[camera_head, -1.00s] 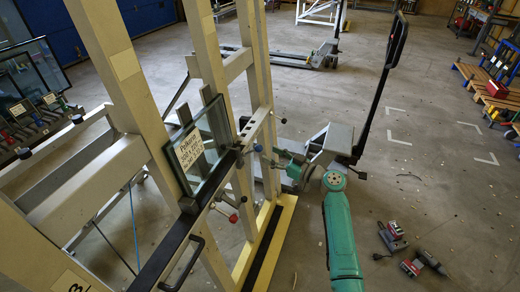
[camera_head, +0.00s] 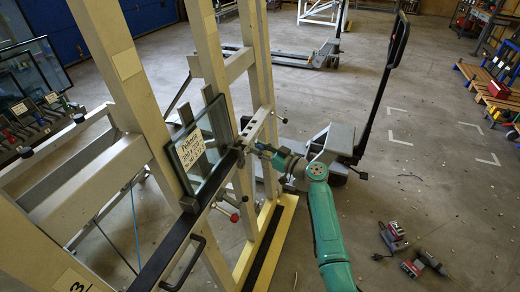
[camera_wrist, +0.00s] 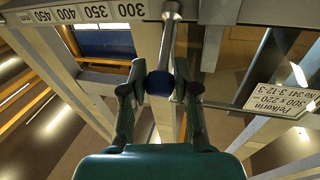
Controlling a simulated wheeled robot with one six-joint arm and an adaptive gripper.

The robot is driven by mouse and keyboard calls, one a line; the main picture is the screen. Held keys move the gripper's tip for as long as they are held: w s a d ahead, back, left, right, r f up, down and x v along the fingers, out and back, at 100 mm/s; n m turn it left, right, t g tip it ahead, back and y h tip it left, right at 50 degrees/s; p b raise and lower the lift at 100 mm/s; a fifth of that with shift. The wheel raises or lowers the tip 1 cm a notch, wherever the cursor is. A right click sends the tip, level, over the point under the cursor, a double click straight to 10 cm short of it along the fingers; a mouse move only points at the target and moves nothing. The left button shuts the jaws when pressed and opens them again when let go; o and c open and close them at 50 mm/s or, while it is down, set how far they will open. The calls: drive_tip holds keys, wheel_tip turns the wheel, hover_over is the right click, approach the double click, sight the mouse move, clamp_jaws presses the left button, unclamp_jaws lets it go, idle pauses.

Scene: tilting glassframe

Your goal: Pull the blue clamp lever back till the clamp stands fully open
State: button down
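The clamp lever is a metal rod (camera_wrist: 171,35) ending in a round blue knob (camera_wrist: 160,83). In the wrist view the knob sits between the two fingertips of my gripper (camera_wrist: 160,78), with what looks like a narrow gap to the fingers. My gripper looks open around the knob; firm contact does not show. In the head view my gripper (camera_head: 264,150) is at the frame's rail, right of the glass pane, and hides most of the knob. The glass pane (camera_head: 213,140) stands in the beige frame (camera_head: 207,50) and carries a paper label (camera_head: 190,149).
A red-knobbed lever (camera_head: 234,217) and a black handle (camera_head: 184,264) are lower on the frame. A pallet truck (camera_head: 335,142) stands close behind my arm. Power tools (camera_head: 412,266) lie on the floor at right. Open floor lies further right.

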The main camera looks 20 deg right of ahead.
drive_tip(key=shift+f, duration=0.15)
wheel_tip(320, 180, down, 9)
drive_tip(key=m+t+y, duration=0.1)
drive_tip(key=t+y, duration=0.1)
drive_tip(key=t, duration=0.1)
drive_tip(key=shift+s+d+r+m, duration=0.2)
drive_tip(key=shift+s+d+m, duration=0.1)
drive_tip(key=shift+d, duration=0.05)
idle(1.0)
drive_tip(key=shift+a, duration=0.1)
idle(0.5)
drive_tip(key=c, duration=0.9)
unclamp_jaws()
drive_tip(key=shift+w+t, duration=0.1)
drive_tip(key=shift+t, duration=0.2)
drive_tip(key=shift+o, duration=0.2)
